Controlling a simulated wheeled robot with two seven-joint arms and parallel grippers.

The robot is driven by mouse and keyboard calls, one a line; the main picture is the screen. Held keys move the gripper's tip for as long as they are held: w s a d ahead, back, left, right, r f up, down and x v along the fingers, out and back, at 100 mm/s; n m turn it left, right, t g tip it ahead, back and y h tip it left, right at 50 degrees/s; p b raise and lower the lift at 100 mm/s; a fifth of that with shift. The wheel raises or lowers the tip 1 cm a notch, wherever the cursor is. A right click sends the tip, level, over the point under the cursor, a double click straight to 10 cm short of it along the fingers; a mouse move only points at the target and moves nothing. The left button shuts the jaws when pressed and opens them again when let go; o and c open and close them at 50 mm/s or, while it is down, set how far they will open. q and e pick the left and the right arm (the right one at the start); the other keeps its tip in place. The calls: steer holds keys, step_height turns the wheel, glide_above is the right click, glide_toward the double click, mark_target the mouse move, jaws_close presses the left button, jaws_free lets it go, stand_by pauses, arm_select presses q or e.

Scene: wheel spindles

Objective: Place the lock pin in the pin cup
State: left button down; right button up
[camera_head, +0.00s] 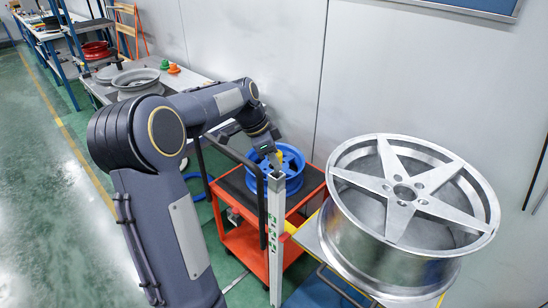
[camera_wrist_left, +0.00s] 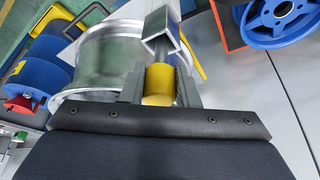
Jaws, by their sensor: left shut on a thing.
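My left gripper (camera_head: 275,153) is shut on the yellow grip of the lock pin (camera_head: 279,157), just above the top of an upright pale square post (camera_head: 276,230). In the left wrist view, the yellow grip (camera_wrist_left: 158,85) sits between the two grey fingers. A dark shaft (camera_wrist_left: 158,52) runs from it toward a square metal tube end (camera_wrist_left: 162,28). I cannot tell whether the shaft is inside the tube or in front of it. I cannot make out a pin cup for certain. My right gripper is in neither view.
A large silver wheel (camera_head: 455,210) rests on a stand at the right. A blue wheel (camera_head: 293,182) lies on the red cart (camera_head: 245,242) behind the post. A bench (camera_head: 103,90) with wheels stands at the back left. The green floor (camera_head: 45,200) at left is clear.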

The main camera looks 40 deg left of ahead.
arm_select(q)
steer(key=c, duration=1.1)
jaws_free()
steer(key=shift+r+p, duration=0.4)
steer(key=shift+p, duration=0.1)
steer(key=v, duration=1.1)
steer(key=s+d+n+t, duration=0.1)
steer(key=s+d+n, duration=0.3)
steer(key=s+d, duration=0.65)
steer(key=s+d+f+n+t, duration=0.1)
steer(key=s+d+f+n, duration=0.5)
steer(key=s+d+f, duration=0.4)
steer(key=d+f, duration=0.1)
steer(key=d, duration=0.1)
steer(key=shift+s+d+h, duration=0.25)
steer(key=shift+d+h, duration=0.15)
